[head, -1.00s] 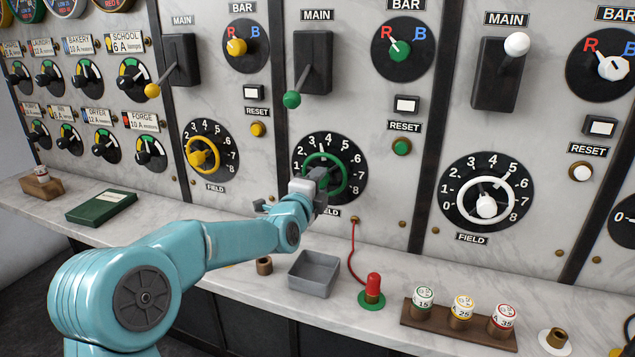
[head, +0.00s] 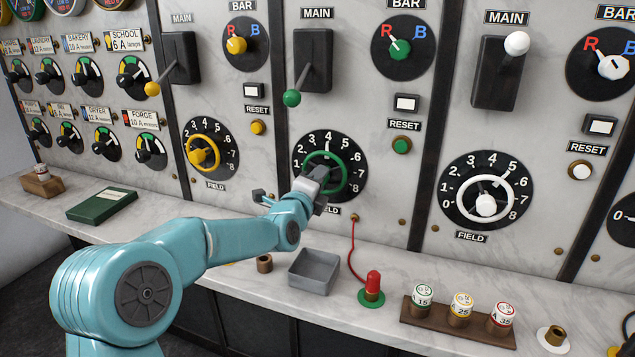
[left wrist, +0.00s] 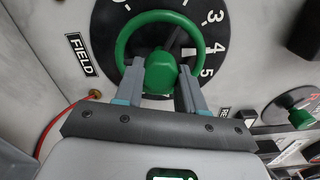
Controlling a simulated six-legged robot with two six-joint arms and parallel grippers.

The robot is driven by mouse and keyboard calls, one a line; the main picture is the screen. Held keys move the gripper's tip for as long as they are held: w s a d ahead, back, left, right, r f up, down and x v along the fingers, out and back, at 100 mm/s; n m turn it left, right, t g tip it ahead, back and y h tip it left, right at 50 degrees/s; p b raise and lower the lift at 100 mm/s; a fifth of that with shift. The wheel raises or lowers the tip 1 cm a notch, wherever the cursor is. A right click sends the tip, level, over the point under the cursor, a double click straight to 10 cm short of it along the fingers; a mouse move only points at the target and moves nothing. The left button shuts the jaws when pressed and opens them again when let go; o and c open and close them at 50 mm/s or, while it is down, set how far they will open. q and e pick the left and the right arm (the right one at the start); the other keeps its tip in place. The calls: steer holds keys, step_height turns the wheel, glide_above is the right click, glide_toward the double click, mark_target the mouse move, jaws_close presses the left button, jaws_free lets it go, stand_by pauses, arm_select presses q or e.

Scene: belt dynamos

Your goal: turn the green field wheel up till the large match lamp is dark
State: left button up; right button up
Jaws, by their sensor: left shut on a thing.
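The green field wheel (head: 341,165) is a green ring with a hub on a black dial numbered up to 8, on the panel with the green-knobbed main switch (head: 306,75). My left gripper (head: 322,178) is at the wheel and partly covers its hub and lower dial. In the left wrist view the two fingers (left wrist: 162,80) stand on either side of the wheel's green hub (left wrist: 160,72), shut on it. The wheel's pointer is too hidden to read exactly. The large match lamp does not show in either view. My right gripper is not in view.
Yellow (head: 199,154) and white (head: 487,205) field wheels flank the green one. On the marble ledge below are a grey tray (head: 314,272), a red plug (head: 373,283) on a red cord and a wooden rack (head: 450,322) of fuses.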

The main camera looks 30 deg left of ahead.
arm_select(q)
steer(key=o, duration=1.1)
steer(key=shift+a, duration=0.1)
steer(key=shift+c, duration=0.2)
steer(key=shift+s, duration=0.1)
steer(key=b+v, duration=0.2)
steer(key=v, duration=1.4)
steer(key=shift+r, duration=0.1)
